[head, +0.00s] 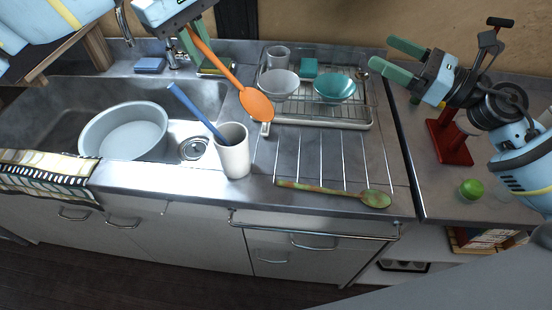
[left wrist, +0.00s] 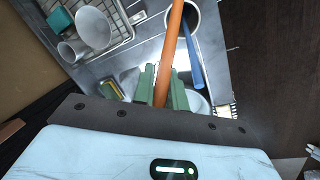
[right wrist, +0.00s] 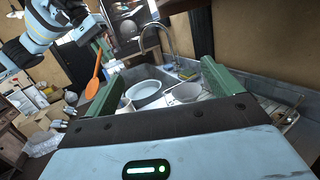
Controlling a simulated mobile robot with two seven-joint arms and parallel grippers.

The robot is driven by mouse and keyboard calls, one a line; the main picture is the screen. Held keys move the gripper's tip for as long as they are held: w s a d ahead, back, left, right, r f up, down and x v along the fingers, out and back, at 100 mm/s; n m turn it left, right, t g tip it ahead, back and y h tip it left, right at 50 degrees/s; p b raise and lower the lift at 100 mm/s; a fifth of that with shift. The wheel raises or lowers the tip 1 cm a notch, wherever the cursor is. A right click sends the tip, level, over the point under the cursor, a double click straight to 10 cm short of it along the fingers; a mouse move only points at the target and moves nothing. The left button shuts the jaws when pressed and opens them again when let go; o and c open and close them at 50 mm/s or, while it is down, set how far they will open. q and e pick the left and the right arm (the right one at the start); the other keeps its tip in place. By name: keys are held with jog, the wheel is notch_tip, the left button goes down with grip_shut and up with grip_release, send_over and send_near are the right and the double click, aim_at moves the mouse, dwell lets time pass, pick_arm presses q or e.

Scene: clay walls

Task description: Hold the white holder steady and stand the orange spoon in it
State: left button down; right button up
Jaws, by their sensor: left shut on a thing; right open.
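The white holder (head: 233,152) stands upright on the counter by the sink's right edge, with a blue utensil (head: 196,111) leaning in it. In the left wrist view the holder's rim (left wrist: 219,22) is at the top. My left gripper (head: 194,32) is shut on the handle of the orange spoon (head: 257,104). The spoon hangs bowl-down above the counter, its bowl up and to the right of the holder in the head view. My right gripper (head: 390,58) is open and empty, at the right beyond the dish rack, away from the holder. It also shows in its own wrist view (right wrist: 155,75).
A green-brown spoon (head: 335,193) lies on the ribbed drainboard. The sink (head: 52,104) holds a grey basin (head: 125,131). A red stand (head: 449,142) and green fruit (head: 471,189) are at right.

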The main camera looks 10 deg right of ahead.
jog(key=a+f, duration=0.9)
jog(key=f, duration=0.2)
jog(key=n+g, duration=0.2)
jog(key=g, duration=0.1)
send_near(227, 142)
jog(key=x, duration=0.7)
jog(key=f+x, duration=0.1)
jog(key=x, duration=0.2)
jog(key=shift+w+a, duration=0.1)
jog(key=shift+w, duration=0.35)
jog(key=c, duration=1.3)
pick_arm(q)
jog(key=a+x, duration=0.1)
jog(key=x, duration=0.5)
jog(key=shift+s+f, duration=0.35)
jog(key=shift+f, duration=0.1)
pick_arm(e)
jog(key=shift+c, duration=0.2)
pick_arm(q)
jog(key=c, duration=1.3)
grip_release()
jog(key=shift+c, duration=0.2)
